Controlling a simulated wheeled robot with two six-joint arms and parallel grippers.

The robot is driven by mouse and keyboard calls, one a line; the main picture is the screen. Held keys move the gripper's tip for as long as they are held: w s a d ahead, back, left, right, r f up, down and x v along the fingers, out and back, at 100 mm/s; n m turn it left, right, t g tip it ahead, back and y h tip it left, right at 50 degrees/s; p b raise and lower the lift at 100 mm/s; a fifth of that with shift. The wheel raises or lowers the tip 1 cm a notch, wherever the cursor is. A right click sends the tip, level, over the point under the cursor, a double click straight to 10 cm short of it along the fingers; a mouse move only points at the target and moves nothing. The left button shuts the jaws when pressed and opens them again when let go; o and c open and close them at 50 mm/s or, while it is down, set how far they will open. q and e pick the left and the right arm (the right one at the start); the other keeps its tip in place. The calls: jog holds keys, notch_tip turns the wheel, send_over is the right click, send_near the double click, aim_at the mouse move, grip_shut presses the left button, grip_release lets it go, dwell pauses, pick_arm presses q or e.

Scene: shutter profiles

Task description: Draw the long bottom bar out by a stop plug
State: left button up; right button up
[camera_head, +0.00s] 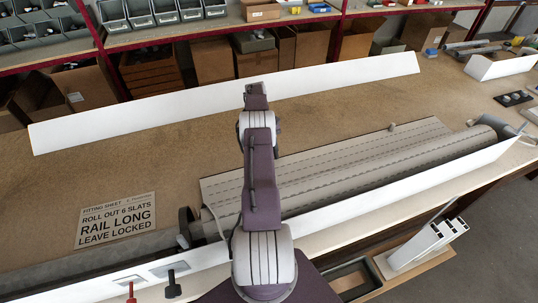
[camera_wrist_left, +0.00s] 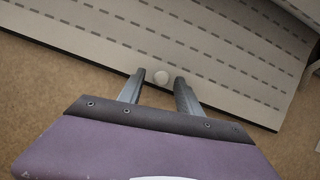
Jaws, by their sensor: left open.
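The grey slatted shutter curtain (camera_head: 340,160) lies partly unrolled from its roll on the bench, its bottom bar along the far edge. A small pale stop plug (camera_head: 391,127) sticks out of that edge towards the right. In the left wrist view another round stop plug (camera_wrist_left: 161,77) sits at the edge of the bottom bar (camera_wrist_left: 215,103), near one corner. My left gripper (camera_wrist_left: 160,79) is open, its fingertips on either side of this plug with gaps showing. In the head view my arm covers this plug and the gripper. My right gripper is not in view.
A sign (camera_head: 116,219) reads "roll out 6 slats, rail long, leave locked". A long white board (camera_head: 230,100) stands behind the curtain, with bare bench (camera_head: 160,160) between. A white front board (camera_head: 400,190) runs before the roll. Shelves with bins and boxes stand behind.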

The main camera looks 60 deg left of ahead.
pick_arm(q)
jog(key=shift+a+r+b, duration=0.1)
jog(key=shift+r+b, duration=0.35)
jog(key=shift+r, duration=1.5)
jog(key=w+d+r+b, duration=0.2)
jog(key=w+d+r, duration=0.3)
jog(key=d, duration=0.5)
notch_tip(320, 180, up, 2)
jog(key=shift+w+d+r, duration=0.1)
jog(key=shift+w+d, duration=0.1)
jog(key=shift+w, duration=0.05)
